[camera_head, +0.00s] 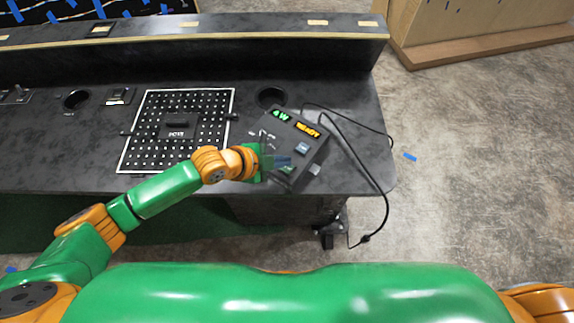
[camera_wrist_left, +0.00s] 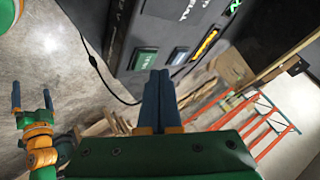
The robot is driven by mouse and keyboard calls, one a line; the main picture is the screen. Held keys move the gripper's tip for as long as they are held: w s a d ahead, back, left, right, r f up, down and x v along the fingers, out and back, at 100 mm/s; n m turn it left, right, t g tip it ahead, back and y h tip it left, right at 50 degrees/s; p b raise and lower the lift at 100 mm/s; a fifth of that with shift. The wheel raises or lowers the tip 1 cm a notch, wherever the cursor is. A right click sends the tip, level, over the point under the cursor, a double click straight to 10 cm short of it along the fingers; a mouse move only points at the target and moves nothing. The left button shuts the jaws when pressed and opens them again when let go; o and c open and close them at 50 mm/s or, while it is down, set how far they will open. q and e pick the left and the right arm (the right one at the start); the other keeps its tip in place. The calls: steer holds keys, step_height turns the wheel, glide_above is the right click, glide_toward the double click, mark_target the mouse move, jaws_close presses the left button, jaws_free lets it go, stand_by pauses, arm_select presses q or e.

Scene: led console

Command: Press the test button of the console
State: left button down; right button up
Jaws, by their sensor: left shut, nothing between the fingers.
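The dark console box (camera_head: 318,152) sits tilted at the table's right end. It has a green display (camera_head: 280,115), an orange display (camera_head: 307,129), a blue button (camera_head: 302,147), a green button (camera_head: 287,169) and a grey block (camera_head: 314,170). I cannot read which is the test button. My left gripper (camera_head: 284,161) is shut and empty, close over the front-left of the console; contact cannot be told. In the left wrist view its blue fingers (camera_wrist_left: 158,76) point at the console beside the green button (camera_wrist_left: 144,59). My right gripper (camera_wrist_left: 31,96) stands open and empty, away from the console.
A white-framed pegboard panel (camera_head: 178,130) lies left of the console, with a round hole (camera_head: 270,97) behind it. A black cable (camera_head: 365,165) loops off the table's right edge. A raised ledge (camera_head: 200,45) runs along the back.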

mark_target(282, 169)
arm_select(q)
steer(key=shift+f, duration=0.15)
stand_by(0.4)
steer(key=shift+f, duration=0.3)
steer(key=shift+f+b, duration=0.45)
steer(key=shift+b, duration=0.15)
stand_by(0.4)
stand_by(0.3)
steer(key=shift+r+p, duration=0.9)
steer(key=shift+r, duration=0.1)
step_height(282, 169, up, 5)
steer(key=p, duration=0.5)
